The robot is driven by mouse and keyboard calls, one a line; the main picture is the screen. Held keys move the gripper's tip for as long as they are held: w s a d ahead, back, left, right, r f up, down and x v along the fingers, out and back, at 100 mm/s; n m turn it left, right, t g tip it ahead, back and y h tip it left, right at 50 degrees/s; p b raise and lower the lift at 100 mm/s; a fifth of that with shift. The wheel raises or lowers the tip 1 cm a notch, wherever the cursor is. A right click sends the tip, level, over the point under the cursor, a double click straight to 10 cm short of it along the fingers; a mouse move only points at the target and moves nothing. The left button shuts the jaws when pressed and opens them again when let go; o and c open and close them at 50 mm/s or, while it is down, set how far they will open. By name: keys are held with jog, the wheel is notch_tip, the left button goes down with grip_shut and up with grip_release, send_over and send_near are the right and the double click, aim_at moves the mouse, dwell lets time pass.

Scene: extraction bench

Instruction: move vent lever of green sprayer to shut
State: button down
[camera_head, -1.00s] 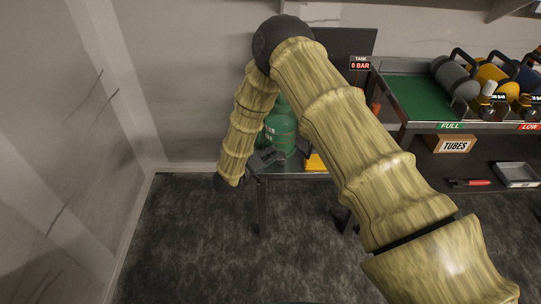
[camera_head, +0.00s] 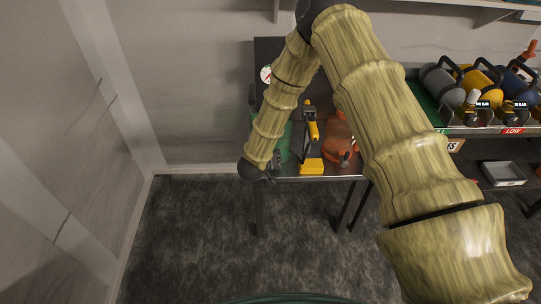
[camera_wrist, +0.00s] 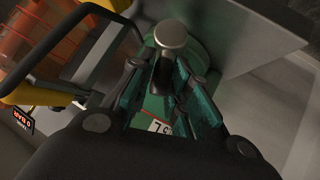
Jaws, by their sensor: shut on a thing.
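The green sprayer (camera_head: 285,143) stands at the left end of the bench, mostly hidden behind my arm in the head view. In the wrist view its green body (camera_wrist: 207,42) fills the area behind and between my fingers, with a white label partly showing. The vent lever (camera_wrist: 171,36) appears as a dark stem with a round silver knob, rising between my fingertips. My gripper (camera_wrist: 163,80) is shut on the lever's stem, with a teal-padded finger on each side. In the head view my gripper (camera_head: 277,158) is small and low at the sprayer's front. The lever's setting is not clear.
A yellow-and-black tool (camera_head: 311,130) and an orange sprayer (camera_head: 339,140) stand close to the right. A black handle loop (camera_wrist: 75,50) is near my gripper at the left of the wrist view. A rack of cylinders (camera_head: 485,90) is further right. Open floor lies in front.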

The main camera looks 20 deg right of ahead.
jog(key=shift+s+d+m+y, duration=0.25)
jog(key=shift+d+m+y, duration=0.5)
jog(key=shift+y, duration=0.45)
jog(key=shift+d+t, duration=0.1)
jog(key=shift+t, duration=0.2)
jog(key=c, duration=1.3)
grip_release()
jog(key=shift+r, duration=0.15)
jog(key=v, duration=1.2)
jog(key=s+f+n+g+y+p, duration=0.1)
jog(key=s+f+g+y, duration=0.1)
jog(key=s+f, duration=0.5)
jog(key=s+f+n+g+y+p, duration=0.1)
jog(key=s+f+n, duration=0.1)
jog(key=s+f, duration=0.5)
jog(key=s+g, duration=0.2)
jog(key=s, duration=0.6)
jog(key=s+f+n+g+y+p, duration=0.1)
jog(key=s+g, duration=0.1)
jog(key=s, duration=0.7)
jog(key=s+f+n+g, duration=0.1)
jog(key=s, duration=0.7)
jog(key=shift+s+d+f+g+y, duration=0.1)
jog(key=shift+s+f+g+y, duration=0.05)
jog(key=shift+g+y, duration=0.25)
